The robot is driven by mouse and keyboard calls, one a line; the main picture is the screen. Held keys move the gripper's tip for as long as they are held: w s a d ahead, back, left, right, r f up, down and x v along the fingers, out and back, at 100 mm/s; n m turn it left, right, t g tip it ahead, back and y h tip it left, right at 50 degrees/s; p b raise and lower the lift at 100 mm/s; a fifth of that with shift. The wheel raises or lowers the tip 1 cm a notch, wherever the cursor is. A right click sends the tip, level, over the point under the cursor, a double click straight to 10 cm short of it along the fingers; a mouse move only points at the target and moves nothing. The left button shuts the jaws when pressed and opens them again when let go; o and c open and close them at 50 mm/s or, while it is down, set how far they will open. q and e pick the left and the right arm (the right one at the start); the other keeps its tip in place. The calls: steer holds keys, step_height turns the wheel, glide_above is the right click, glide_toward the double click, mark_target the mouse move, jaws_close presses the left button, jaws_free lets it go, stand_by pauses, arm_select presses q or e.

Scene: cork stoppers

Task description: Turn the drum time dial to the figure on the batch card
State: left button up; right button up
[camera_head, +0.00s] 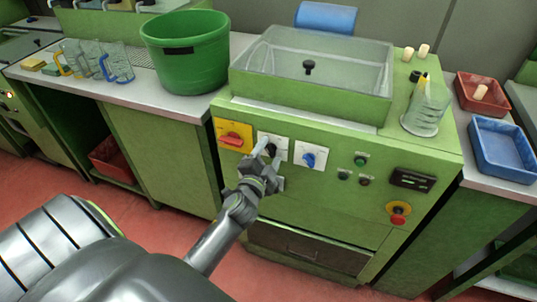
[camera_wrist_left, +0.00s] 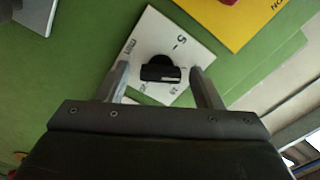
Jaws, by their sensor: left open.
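The time dial is a black knob (camera_wrist_left: 160,73) on a white plate (camera_wrist_left: 185,50) on the green machine's front; the wrist view shows "min" and a "5" on the plate. In the head view the plate (camera_head: 280,142) is partly covered by my left gripper (camera_head: 267,150). In the left wrist view the gripper (camera_wrist_left: 159,72) is open, one finger each side of the knob, with gaps visible. Whether the fingers reach the knob's depth is unclear. Some plate figures are hidden or too small to read. I cannot make out a batch card. My right gripper is out of view.
A yellow plate with a red switch (camera_head: 234,138) is left of the dial; a blue knob (camera_head: 309,160) is right of it. Buttons, a dark display (camera_head: 412,180) and a red stop button (camera_head: 398,212) lie farther right. A green tub (camera_head: 187,65) stands on the left counter.

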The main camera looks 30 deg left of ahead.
arm_select(q)
steer(key=shift+s, duration=0.1)
steer(key=v, duration=1.7)
steer(key=shift+s, duration=0.15)
steer(key=s+f+n+g+h+p, duration=0.15)
steer(key=f+g, duration=0.25)
steer(key=f, duration=1)
steer(key=s+f+n+g+h+p, duration=0.1)
steer(key=s+f+n+g, duration=0.2)
steer(key=f, duration=1)
steer(key=s+a+f+n+g+p, duration=0.1)
steer(key=s+f+g, duration=0.3)
steer(key=s+f, duration=0.5)
steer(key=s+a+f+n+g+p, duration=0.1)
steer(key=s+f+n+g, duration=0.3)
steer(key=s+f, duration=0.4)
steer(key=s+g+h, duration=0.1)
steer(key=s, duration=0.5)
steer(key=shift+s+f, duration=0.4)
